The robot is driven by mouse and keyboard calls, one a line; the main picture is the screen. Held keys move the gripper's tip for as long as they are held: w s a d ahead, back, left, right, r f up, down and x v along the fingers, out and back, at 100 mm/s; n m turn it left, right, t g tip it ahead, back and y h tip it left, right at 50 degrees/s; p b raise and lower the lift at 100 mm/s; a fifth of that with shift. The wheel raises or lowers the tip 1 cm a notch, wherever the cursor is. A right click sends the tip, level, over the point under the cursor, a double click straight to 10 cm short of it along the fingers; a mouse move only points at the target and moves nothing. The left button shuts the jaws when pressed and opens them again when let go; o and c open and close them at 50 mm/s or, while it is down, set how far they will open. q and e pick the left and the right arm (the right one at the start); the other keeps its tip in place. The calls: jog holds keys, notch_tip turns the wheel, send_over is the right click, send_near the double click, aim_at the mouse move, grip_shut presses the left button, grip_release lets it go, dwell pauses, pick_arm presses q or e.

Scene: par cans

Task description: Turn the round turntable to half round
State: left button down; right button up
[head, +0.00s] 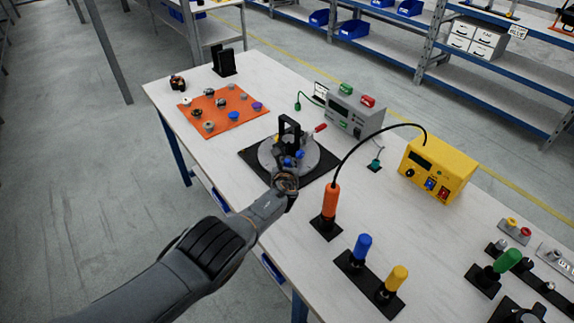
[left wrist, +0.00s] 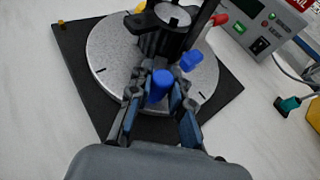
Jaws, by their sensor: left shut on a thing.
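The round turntable (head: 318,160) is a grey disc on a black square base (head: 250,160), near the middle of the workbench. In the left wrist view the disc (left wrist: 105,50) shows dark marks near its rim. A black upright fixture (head: 289,130) stands on it. My left gripper (head: 287,178) reaches over the near side of the disc. In the left wrist view its fingers (left wrist: 155,97) are closed around a blue peg (left wrist: 159,84) on the turntable. Another blue piece (left wrist: 190,61) and a red-tipped piece (left wrist: 219,19) are just beyond. My right gripper is not in view.
An orange mat (head: 215,119) with several small parts lies to the left. A grey instrument box (head: 352,115) and a yellow unit (head: 437,170) stand behind and right. An orange-handled tool (head: 330,203) stands close on the right, its black cable arching to the yellow unit.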

pick_arm(q)
jog(key=shift+d+r, duration=0.1)
jog(key=shift+r, duration=0.05)
jog(key=c, duration=1.2)
grip_release()
